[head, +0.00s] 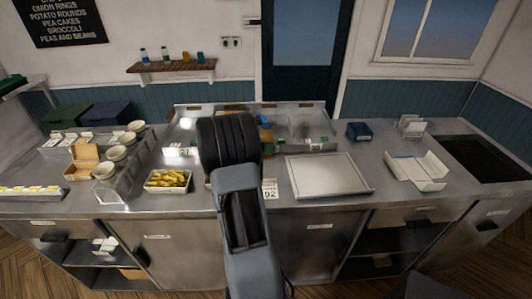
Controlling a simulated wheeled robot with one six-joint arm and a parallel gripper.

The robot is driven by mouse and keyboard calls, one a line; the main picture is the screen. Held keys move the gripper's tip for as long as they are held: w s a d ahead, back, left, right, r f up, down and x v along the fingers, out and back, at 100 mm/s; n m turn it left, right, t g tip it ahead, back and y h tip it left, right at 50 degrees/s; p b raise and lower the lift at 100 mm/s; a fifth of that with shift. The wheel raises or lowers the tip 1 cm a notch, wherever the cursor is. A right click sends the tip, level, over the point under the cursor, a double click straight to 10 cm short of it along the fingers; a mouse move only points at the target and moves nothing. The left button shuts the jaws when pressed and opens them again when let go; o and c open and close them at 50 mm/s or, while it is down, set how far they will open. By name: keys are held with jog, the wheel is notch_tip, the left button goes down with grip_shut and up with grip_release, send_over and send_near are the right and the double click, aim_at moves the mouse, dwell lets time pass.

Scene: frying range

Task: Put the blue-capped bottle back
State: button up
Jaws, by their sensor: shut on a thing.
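My arm rises from the bottom middle, and its dark ribbed end part covers the middle of the range. My gripper's fingers are hidden behind it, so I cannot see what is between them. A small wall shelf (170,66) at the back left bears several small bottles. A bottle with a blue top (143,54) stands at its left end and another bluish bottle (165,55) is beside it.
A tray of yellow food (168,182) sits left of my arm. A flat pale tray (328,177) lies to the right, with an open paper box (417,169) beyond it. A small blue box (359,131) stands behind. Several bowls (116,152) are at the left.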

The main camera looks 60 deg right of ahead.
jog(key=d+f, duration=0.1)
jog(key=f, duration=0.1)
jog(key=w+d+f+p, duration=0.1)
jog(key=d+f, duration=0.1)
jog(key=w+d+f, duration=0.1)
jog(key=shift+w+d+f, duration=0.15)
jog(key=shift+d+f, duration=0.25)
notch_tip(320, 180, down, 3)
jog(key=shift+w+d+r+p, duration=0.1)
jog(key=shift+d+p, duration=0.05)
jog(key=shift+p, duration=0.85)
jog(key=shift+f, duration=0.3)
jog(key=shift+f+b, duration=0.2)
jog(key=shift+b, duration=0.1)
jog(key=o, duration=1.2)
jog(key=shift+r, duration=0.15)
